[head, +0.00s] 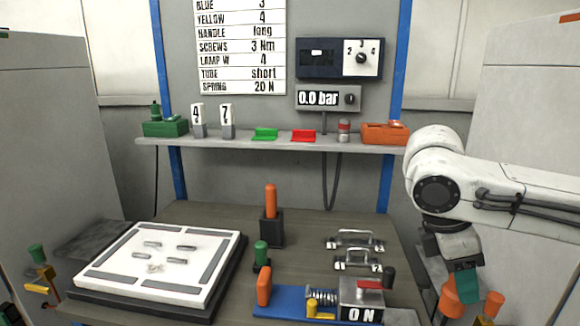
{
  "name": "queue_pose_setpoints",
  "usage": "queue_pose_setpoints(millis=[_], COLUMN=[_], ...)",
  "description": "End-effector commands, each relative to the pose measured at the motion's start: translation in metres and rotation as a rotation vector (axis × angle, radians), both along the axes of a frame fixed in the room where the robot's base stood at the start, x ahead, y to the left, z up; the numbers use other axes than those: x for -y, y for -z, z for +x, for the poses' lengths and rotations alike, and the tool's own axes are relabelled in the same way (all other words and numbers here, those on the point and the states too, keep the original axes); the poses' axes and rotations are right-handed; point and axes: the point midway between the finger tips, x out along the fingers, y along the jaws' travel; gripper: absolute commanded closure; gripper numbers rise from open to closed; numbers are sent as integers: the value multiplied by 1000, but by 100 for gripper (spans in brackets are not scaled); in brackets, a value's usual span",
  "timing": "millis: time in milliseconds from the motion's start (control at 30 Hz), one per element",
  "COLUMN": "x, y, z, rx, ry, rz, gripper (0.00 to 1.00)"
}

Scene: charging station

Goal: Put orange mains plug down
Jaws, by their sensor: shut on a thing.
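My gripper (464,276) hangs low at the right, pointing down beside the table's right edge. A teal part shows at its lower end. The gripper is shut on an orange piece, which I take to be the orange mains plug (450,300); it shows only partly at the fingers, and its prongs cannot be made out. An orange socket-like box (385,133) sits at the right end of the grey shelf (265,145). A green box (166,127) with an upright green piece stands at the shelf's left end.
The wooden table (200,213) holds a white panel tray (158,222), an orange-handled tool (271,200) in a black holder, a green-topped peg (261,254), two metal handles (356,260) and a blue fixture (283,302) marked ON. Bare table shows behind the tools.

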Motion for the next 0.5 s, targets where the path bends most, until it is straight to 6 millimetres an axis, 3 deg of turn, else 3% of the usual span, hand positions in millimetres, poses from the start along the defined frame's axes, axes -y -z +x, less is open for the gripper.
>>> queue_pose_setpoints(millis=[33,267,500], x=[-7,-36,-72], y=[19,103,198], z=[2,-1,-23], rx=[-8,-9,-9], ry=[86,518,953], rz=[3,2,1], gripper=[90,90,90])
